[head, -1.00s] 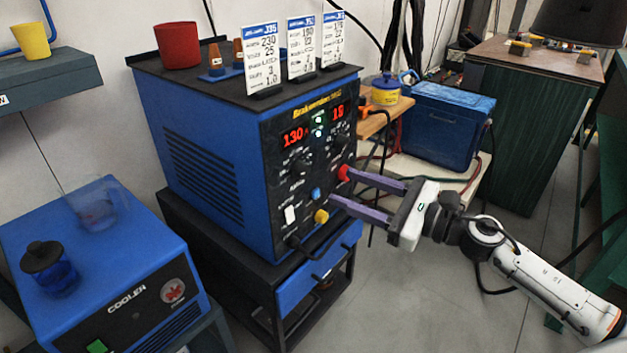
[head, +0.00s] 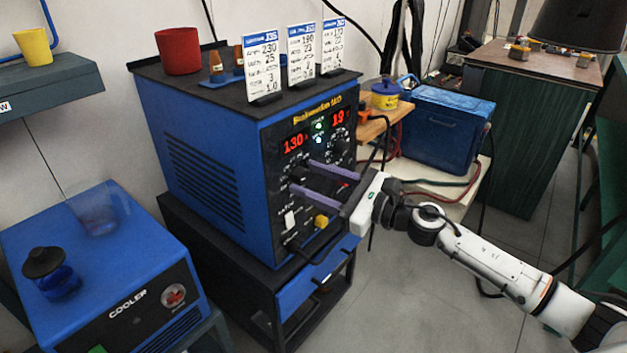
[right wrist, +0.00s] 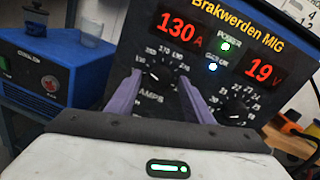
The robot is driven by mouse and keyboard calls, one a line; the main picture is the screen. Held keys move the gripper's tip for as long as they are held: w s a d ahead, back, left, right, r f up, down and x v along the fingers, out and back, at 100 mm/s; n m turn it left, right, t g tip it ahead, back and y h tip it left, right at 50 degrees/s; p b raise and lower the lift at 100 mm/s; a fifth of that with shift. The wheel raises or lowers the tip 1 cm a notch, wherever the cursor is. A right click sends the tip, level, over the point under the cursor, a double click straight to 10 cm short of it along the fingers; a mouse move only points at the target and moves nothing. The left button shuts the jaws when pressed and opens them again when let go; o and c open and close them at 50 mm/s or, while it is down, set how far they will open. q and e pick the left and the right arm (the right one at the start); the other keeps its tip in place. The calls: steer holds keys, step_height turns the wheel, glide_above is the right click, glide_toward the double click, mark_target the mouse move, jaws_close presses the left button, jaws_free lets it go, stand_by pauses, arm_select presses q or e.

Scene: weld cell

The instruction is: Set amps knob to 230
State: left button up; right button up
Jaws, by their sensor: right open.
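The blue welder with a black front panel (head: 268,190) stands on a dark cart. Its red amps display (head: 293,143) reads 130, and it also reads 130 in the right wrist view (right wrist: 180,31). The black amps knob (right wrist: 158,76) sits below it with a numbered scale around it and the label AMPS. My right gripper (head: 302,176) is open. In the right wrist view its purple fingers (right wrist: 160,77) lie on either side of the amps knob; contact cannot be told. In the head view the fingers partly cover the knob. My left gripper is not in view.
The volts display (right wrist: 263,69) reads 19, with its own knob (right wrist: 238,110) to the right of the amps knob. A yellow knob (head: 321,221) sits low on the panel. Cards (head: 262,65) stand on top of the welder, the left one listing 230. A cooler (head: 110,270) stands at left.

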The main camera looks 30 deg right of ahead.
steer(key=c, duration=1)
steer(key=shift+c, duration=0.2)
